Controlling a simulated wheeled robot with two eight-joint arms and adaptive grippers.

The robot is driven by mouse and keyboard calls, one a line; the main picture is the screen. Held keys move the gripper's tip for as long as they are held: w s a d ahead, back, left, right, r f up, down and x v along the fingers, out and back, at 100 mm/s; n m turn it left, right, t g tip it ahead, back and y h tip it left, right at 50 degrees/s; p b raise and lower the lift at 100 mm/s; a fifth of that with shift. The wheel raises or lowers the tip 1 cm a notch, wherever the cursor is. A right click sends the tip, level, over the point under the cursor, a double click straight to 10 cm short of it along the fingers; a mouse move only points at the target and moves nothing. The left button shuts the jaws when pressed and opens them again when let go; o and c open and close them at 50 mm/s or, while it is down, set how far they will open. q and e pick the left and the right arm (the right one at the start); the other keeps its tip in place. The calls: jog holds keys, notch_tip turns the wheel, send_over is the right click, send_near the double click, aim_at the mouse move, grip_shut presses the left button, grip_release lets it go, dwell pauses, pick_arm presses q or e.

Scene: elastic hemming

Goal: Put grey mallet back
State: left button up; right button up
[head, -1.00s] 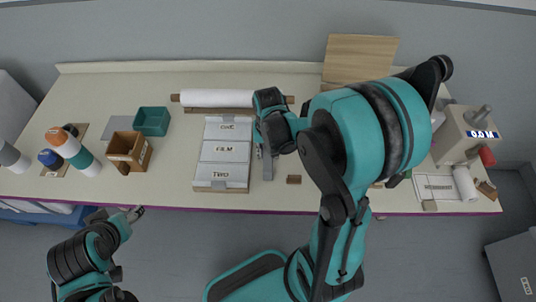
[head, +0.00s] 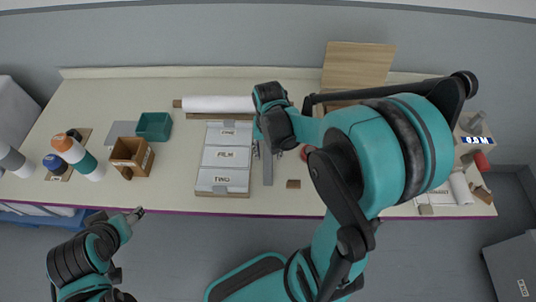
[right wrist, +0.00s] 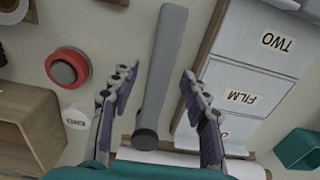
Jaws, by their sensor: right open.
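The grey mallet (right wrist: 160,70) shows in the right wrist view as a long grey bar with a rounded dark end. In the head view, part of it shows as a grey strip (head: 268,170) on the table, right of the labelled trays. My right gripper (right wrist: 156,78) is open, with one finger on each side of the mallet and a gap on both sides; I cannot tell its height above it. In the head view, the right gripper hides the mallet's far end. My left gripper (head: 136,214) is in front of the table edge, apart from everything; its jaws are too small to read.
White trays marked FILM and TWO (head: 226,157) lie beside the mallet. A white roll (head: 215,104) lies behind. A red round object (right wrist: 68,67) and a wooden box (right wrist: 25,120) stand nearby. A brown box (head: 131,153), green bin (head: 154,125) and bottles stand left.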

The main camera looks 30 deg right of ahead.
notch_tip(320, 180, up, 2)
jog(key=shift+r, duration=0.1)
jog(key=shift+s+a+r, duration=0.1)
jog(key=shift+r, duration=0.25)
jog(key=s+a+r+n+t, duration=0.5)
jog(key=a+r+n+t, duration=0.1)
jog(key=r, duration=0.3)
jog(key=shift+s+a+t, duration=0.15)
jog(key=shift+a+t, duration=0.4)
jog(key=shift+t, duration=0.05)
jog(key=shift+f, duration=0.15)
notch_tip(320, 180, down, 2)
jog(key=shift+f+b, duration=0.2)
jog(key=shift+b, duration=0.95)
